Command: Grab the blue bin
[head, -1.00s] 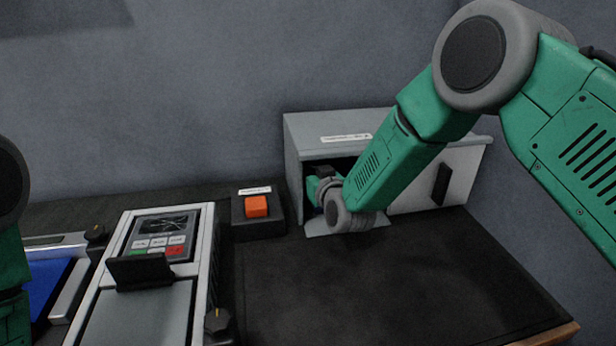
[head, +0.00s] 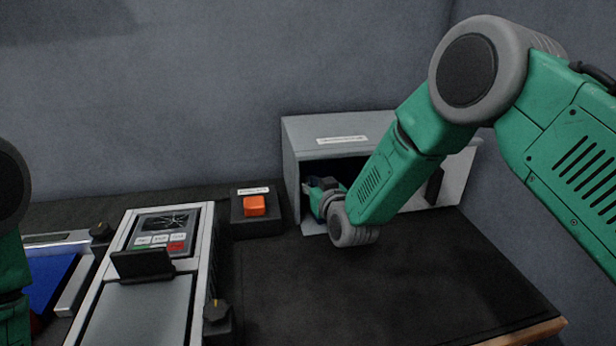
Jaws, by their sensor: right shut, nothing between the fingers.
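My right gripper (head: 318,197) is at the left part of the open front of a grey cabinet (head: 292,160). It is shut, and its fingertips are partly hidden by the wrist and the dark interior. A small dark bluish patch shows behind it inside the cabinet; I cannot tell whether this is the blue bin. A flat blue surface (head: 50,284) shows at the far left, partly hidden by my left arm; I cannot tell what it belongs to. My left gripper is out of view.
A light door panel with a dark handle (head: 434,187) is at the cabinet's right. An orange button (head: 254,206) on a black box stands left of the cabinet. A device with a keypad (head: 161,235) is further left. The dark mat (head: 400,285) in front is clear.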

